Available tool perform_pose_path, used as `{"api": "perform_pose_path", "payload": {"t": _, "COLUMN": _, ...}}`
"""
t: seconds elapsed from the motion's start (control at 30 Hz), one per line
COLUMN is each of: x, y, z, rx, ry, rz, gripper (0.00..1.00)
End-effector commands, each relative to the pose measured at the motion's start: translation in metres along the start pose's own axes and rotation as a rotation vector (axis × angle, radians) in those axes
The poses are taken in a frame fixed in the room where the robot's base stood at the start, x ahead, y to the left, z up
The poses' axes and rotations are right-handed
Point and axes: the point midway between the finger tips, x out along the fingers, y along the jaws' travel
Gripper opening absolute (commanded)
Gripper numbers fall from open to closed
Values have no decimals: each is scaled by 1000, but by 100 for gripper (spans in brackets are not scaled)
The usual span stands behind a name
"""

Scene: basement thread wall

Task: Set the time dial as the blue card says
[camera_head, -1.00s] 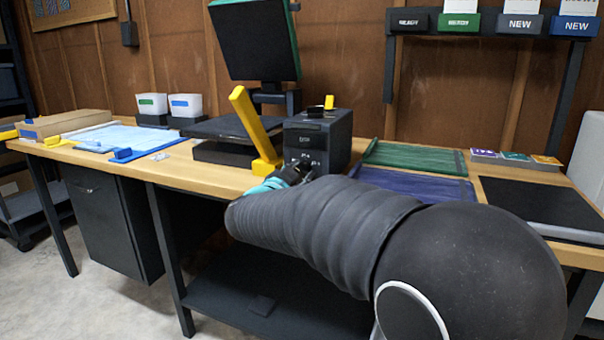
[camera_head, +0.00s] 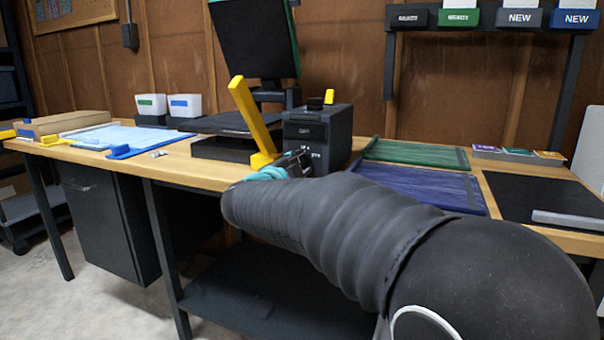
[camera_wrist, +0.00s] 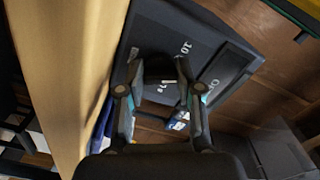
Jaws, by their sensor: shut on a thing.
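The dark control box (camera_head: 318,125) stands on the bench, with white marks and a small display on its front. My gripper (camera_head: 300,160) is at the lower part of that front, and my arm hides part of it. In the wrist view, my gripper (camera_wrist: 160,82) is shut on the dark time dial (camera_wrist: 159,66), with a finger on each side. White numbers, including a 10, show around the dial on the box face (camera_wrist: 205,38). Its pointer setting is not readable. A card above the blue NEW holder (camera_head: 576,19) is mostly cut off, so its text is unreadable.
A yellow lever (camera_head: 252,120) rises just left of the box, by a dark press. A black mat (camera_head: 540,197) and small cards (camera_head: 515,152) are farther right.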

Motion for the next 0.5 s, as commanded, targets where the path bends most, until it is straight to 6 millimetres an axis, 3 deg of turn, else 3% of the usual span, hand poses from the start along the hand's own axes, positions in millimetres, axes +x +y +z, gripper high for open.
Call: {"api": "perform_pose_path", "payload": {"t": 0.5, "x": 0, "y": 0, "z": 0, "rx": 492, "ry": 1, "rz": -3, "gripper": 0}}
